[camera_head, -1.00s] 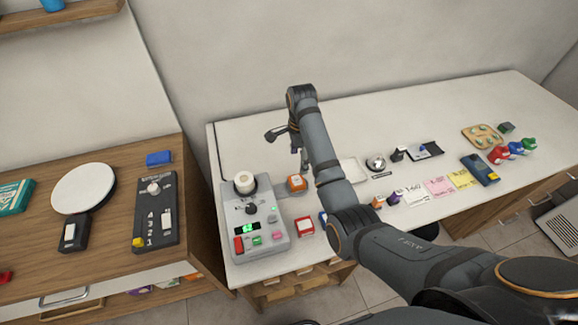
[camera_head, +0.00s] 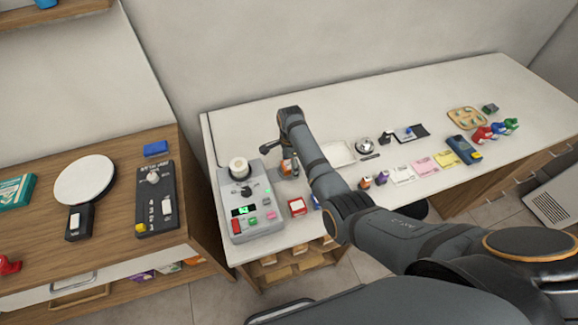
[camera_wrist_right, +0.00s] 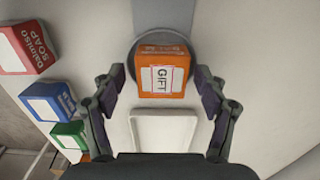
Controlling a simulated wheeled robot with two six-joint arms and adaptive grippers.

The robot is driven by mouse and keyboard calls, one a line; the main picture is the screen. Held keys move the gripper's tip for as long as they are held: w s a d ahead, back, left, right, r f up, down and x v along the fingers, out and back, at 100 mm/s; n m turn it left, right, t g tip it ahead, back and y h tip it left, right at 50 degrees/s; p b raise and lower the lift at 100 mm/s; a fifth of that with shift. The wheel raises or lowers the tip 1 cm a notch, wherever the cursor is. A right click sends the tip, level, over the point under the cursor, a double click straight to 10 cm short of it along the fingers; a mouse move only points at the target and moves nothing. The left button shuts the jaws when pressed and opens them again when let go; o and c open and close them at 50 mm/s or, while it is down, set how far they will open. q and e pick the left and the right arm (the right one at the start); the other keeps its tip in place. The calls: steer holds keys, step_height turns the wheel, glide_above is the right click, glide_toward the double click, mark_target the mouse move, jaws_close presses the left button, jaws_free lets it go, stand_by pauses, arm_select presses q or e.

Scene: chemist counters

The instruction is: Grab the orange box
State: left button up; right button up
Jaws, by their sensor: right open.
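The orange box (camera_wrist_right: 164,74), with a white label reading GIFT, stands on a round grey disc (camera_wrist_right: 143,49) in the right wrist view. My right gripper (camera_wrist_right: 160,82) is open, with one finger on each side of the box. A small gap shows between each fingertip and the box. In the head view, my right gripper (camera_head: 285,152) is down at the orange box (camera_head: 287,169), which it partly hides. My left gripper is not in view.
A grey machine (camera_head: 247,205) with buttons and a white roll stands just left of the box. A white tray (camera_wrist_right: 164,130) lies close by. Red (camera_wrist_right: 27,48), blue (camera_wrist_right: 48,103) and green (camera_wrist_right: 70,138) boxes stand at the wrist view's left.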

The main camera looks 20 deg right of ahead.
steer(key=shift+w+f, duration=0.1)
steer(key=shift+f, duration=0.05)
steer(key=c, duration=1.4)
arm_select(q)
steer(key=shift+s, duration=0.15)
